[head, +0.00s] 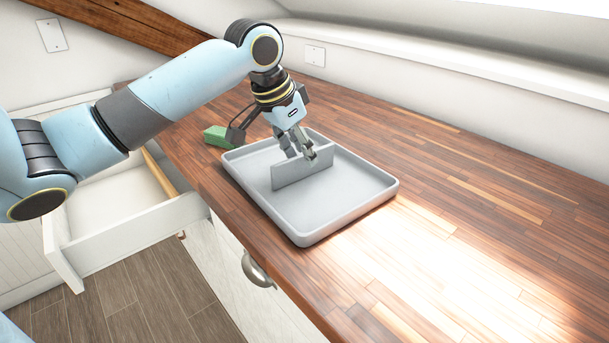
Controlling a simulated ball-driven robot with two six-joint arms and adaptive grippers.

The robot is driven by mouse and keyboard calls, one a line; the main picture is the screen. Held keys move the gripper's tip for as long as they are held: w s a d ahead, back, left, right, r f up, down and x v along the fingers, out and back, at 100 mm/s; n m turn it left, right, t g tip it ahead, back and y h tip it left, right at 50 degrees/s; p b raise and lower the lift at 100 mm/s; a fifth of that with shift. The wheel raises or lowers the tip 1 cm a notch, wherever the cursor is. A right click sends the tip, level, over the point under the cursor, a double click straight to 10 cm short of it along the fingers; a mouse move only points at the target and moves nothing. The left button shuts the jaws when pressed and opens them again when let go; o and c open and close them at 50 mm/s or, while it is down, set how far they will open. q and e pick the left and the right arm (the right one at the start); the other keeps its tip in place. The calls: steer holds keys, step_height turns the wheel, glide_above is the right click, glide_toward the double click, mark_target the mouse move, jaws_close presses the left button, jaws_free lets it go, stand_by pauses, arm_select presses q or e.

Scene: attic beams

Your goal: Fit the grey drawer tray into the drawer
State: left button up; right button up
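The grey drawer tray (343,204) lies flat on the wooden countertop, with a low rim and an upright divider (291,175) across its middle. My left gripper (303,156) points down at the divider's top edge. One finger shows in front of the divider and the other seems to be behind it. I cannot tell whether the fingers press on it. The white drawer (125,238) is pulled open below the counter at left. My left arm hides part of it, and the visible part of its inside looks empty. My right gripper is not in view.
A green block (216,136) sits on the counter just behind the tray, near the counter's left edge. A closed drawer front with a metal handle (257,270) is below the counter edge. The countertop (470,200) is clear to the right.

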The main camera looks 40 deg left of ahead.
arm_select(q)
steer(key=shift+x, duration=1.1)
steer(key=shift+c, duration=0.3)
jaws_close()
